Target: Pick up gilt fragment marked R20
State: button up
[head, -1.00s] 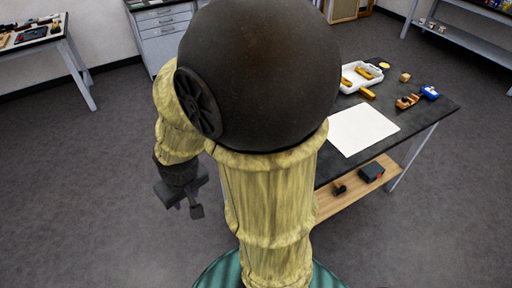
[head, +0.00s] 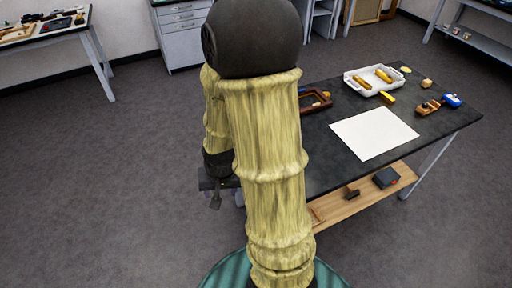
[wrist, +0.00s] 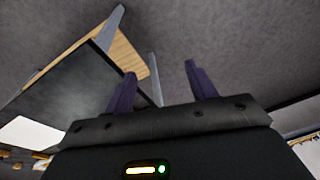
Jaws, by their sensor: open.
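Two gold-coloured pieces lie in a white tray (head: 350,88) on the dark table in the head view, a left one (head: 361,82) and a right one (head: 383,75). A third gold piece (head: 387,97) lies on the table just in front of the tray. No mark R20 is legible on any of them. My gripper (head: 215,200) hangs low at the left of my arm, off the table and well away from the pieces. In the wrist view my gripper (wrist: 162,85) has its two dark fingers apart with nothing between them.
The dark table (head: 325,172) bears a white sheet (head: 374,133), a brown frame (head: 315,100) partly behind my arm, a wooden tool (head: 428,107) and a blue object (head: 452,100). A wooden shelf (head: 345,208) is below. Open floor lies left; another table stands far left.

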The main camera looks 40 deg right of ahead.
jog(key=d+f+m+t+y+b, duration=0.1)
jog(key=d+f+m+t, duration=0.1)
jog(key=d+f+m, duration=0.4)
jog(key=d+f+m+t+y, duration=0.2)
jog(key=f+m, duration=0.6)
jog(key=m, duration=0.2)
jog(key=d+r+m+t+h, duration=0.1)
jog(key=d+m+t+h, duration=0.1)
jog(key=d+m, duration=0.2)
jog(key=d+r+m+t+h, duration=0.1)
jog(key=d+m+t+h, duration=0.1)
jog(key=d+m, duration=0.3)
jog(key=d+r+m+t+h+b, duration=0.1)
jog(key=d+r+m+t+h, duration=0.1)
jog(key=d+m, duration=0.3)
jog(key=shift+s+m+t+h, duration=0.15)
jog(key=shift+m+t+h, duration=0.25)
jog(key=shift+m, duration=1.4)
jog(key=shift+f+b, duration=0.2)
jog(key=shift+b, duration=0.15)
